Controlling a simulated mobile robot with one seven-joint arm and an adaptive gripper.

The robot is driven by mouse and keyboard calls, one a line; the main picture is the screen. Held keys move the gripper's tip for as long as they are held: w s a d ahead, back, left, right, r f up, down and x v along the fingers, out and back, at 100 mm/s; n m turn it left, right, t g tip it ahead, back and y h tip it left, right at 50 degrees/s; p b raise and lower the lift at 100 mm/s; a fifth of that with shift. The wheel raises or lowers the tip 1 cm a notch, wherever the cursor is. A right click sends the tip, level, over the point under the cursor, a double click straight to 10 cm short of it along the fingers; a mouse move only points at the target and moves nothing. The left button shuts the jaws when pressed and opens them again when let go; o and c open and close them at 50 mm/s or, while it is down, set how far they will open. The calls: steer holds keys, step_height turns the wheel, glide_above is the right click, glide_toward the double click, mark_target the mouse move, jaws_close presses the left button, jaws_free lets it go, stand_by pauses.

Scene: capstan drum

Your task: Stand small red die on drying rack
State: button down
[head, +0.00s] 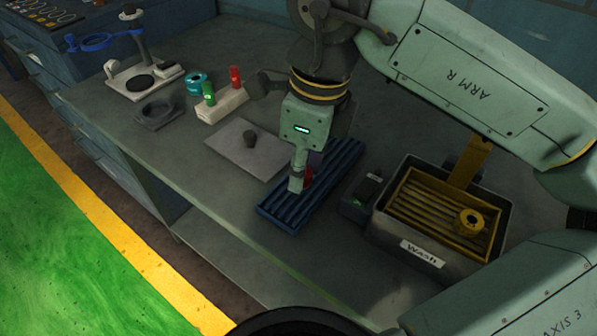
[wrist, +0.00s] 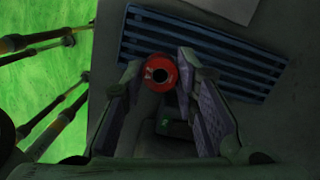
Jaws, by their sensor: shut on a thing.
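The small red die (head: 309,177) is mostly hidden behind a fingertip in the head view. I cannot tell whether the die touches the rack.
Right of the rack stand a small dark box (head: 360,198) and a wash tank (head: 400,245) with a yellow basket holding a yellow die (head: 470,221). To the left lie a grey plate (head: 228,146) with a dark knob and a block (head: 222,105) with green and red pegs.

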mark_target(308, 168)
steer(key=shift+w+a, duration=0.1)
steer(key=shift+w, duration=0.15)
steer(key=shift+w+a+f+b, duration=0.15)
steer(key=shift+f+b, duration=0.1)
steer(key=shift+f, duration=0.35)
steer(key=shift+w+d+f+b, duration=0.1)
steer(key=shift+f+b, duration=0.2)
steer(key=shift+f, duration=0.3)
steer(key=shift+w+a+f+b, duration=0.15)
steer(key=shift+f+b, duration=0.1)
steer(key=shift+f, duration=0.35)
steer(key=shift+f, duration=0.2)
steer(key=c, duration=1.3)
jaws_free()
steer(key=r, duration=0.4)
steer(key=d+r, duration=0.1)
steer(key=r, duration=0.7)
steer(key=shift+s+d+r+b, duration=0.15)
steer(key=shift+s+d+b, duration=0.1)
steer(key=shift+b, duration=0.15)
